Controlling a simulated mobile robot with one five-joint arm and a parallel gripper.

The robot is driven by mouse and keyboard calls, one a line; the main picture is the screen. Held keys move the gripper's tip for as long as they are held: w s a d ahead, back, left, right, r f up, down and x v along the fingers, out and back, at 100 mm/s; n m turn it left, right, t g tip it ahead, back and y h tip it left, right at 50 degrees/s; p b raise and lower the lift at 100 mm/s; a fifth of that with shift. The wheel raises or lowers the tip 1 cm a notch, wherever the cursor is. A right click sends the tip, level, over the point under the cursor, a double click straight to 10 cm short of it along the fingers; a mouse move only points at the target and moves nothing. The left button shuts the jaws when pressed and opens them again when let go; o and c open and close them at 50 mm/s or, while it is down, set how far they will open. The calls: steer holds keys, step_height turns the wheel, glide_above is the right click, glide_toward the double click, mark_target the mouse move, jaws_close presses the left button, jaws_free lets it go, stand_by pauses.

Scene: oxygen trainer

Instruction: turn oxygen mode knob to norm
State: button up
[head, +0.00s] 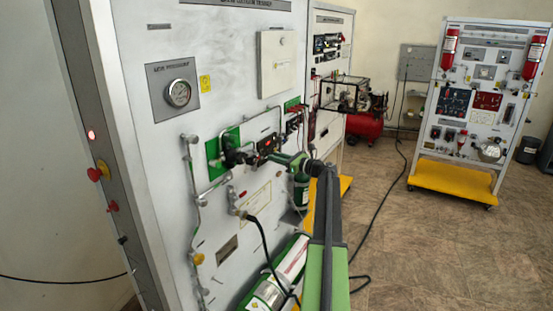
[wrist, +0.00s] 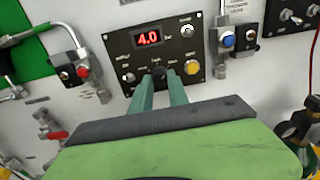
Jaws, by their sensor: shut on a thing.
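A black control panel (wrist: 122,44) with a red display reading 4.0 is on the trainer board. My gripper (wrist: 162,78) reaches its lower middle, its two green fingers on either side of a small dark knob (wrist: 160,70), shut on it. The knob's pointer and most of its lettering are too small or hidden to read, so its setting cannot be told. A silver knob (wrist: 128,77) is at the panel's lower left, another (wrist: 187,31) at its upper right, and a yellow button (wrist: 192,68) at the right. In the head view my gripper (head: 277,156) meets the board beside the panel.
A blue-knobbed valve (wrist: 227,39) is right of the panel, a red-knobbed fitting (wrist: 82,71) left. A pressure gauge (head: 179,93) is higher on the board. A green and white cylinder (head: 280,275) and black hose (head: 266,245) are below. Open floor (head: 400,250) lies to the right.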

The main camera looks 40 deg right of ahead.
steer(key=shift+n, duration=0.4)
jaws_close()
steer(key=shift+d+f+n+y+b, duration=0.1)
steer(key=shift+n+y+b, duration=0.35)
steer(key=shift+n, duration=10.35)
steer(key=o, duration=0.9)
jaws_free()
steer(key=shift+s, duration=0.1)
